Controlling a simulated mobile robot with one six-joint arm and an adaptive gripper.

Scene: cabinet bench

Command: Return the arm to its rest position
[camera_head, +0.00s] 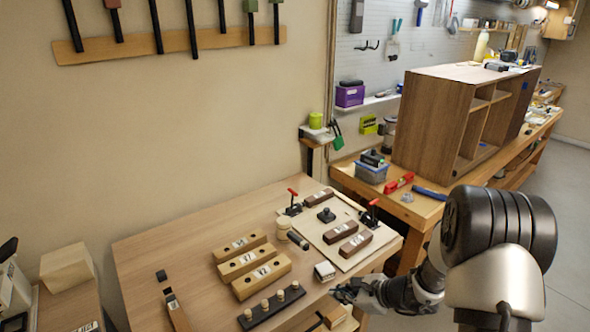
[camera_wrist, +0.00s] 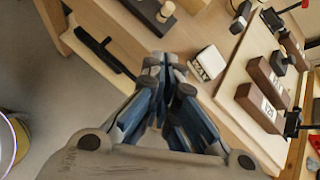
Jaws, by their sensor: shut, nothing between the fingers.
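My gripper (camera_head: 346,291) is at the front right edge of the wooden bench, low and near a small white block (camera_head: 324,271). In the wrist view my gripper (camera_wrist: 163,62) has its fingers together with nothing between them. The white labelled block (camera_wrist: 208,64) lies beside the fingertips, apart from them as far as I can see. My arm comes in from the right in the head view, bent, with its large dark joint in front of the floor.
Wooden blocks with holes (camera_head: 262,275), a black peg strip (camera_head: 272,306) and a board with brown blocks (camera_head: 348,247) and red-handled clamps cover the bench. A wooden cabinet (camera_head: 432,120) stands on the workbench behind. Grey floor (camera_head: 562,170) is open at right.

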